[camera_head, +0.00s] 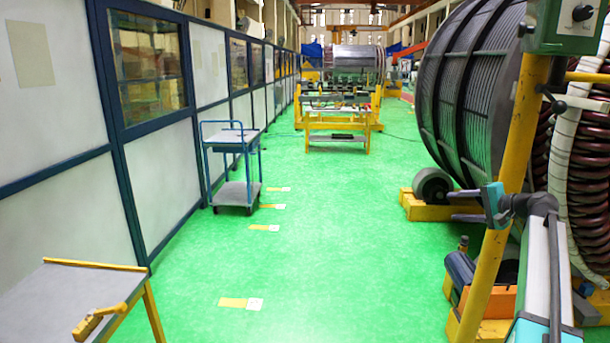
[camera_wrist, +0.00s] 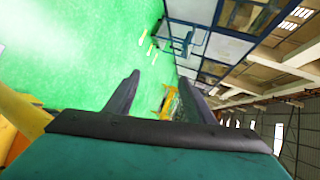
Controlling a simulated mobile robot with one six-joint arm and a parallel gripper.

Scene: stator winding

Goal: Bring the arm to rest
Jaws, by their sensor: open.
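My gripper (camera_wrist: 158,76) shows in the wrist view with its two dark fingers spread apart. Nothing is between the fingers, and I see only the green floor and distant things past them. My arm (camera_head: 540,265) rises at the lower right of the head view, with grey tubes and teal joints. It stands in front of the yellow post and the large coil.
A yellow post (camera_head: 506,180) and a large wound drum (camera_head: 470,85) stand close to my arm. A table (camera_head: 85,290) with a yellow tool (camera_head: 97,322) is at lower left. A blue trolley (camera_head: 233,150) stands by the panelled wall. The green floor (camera_head: 330,230) between is clear.

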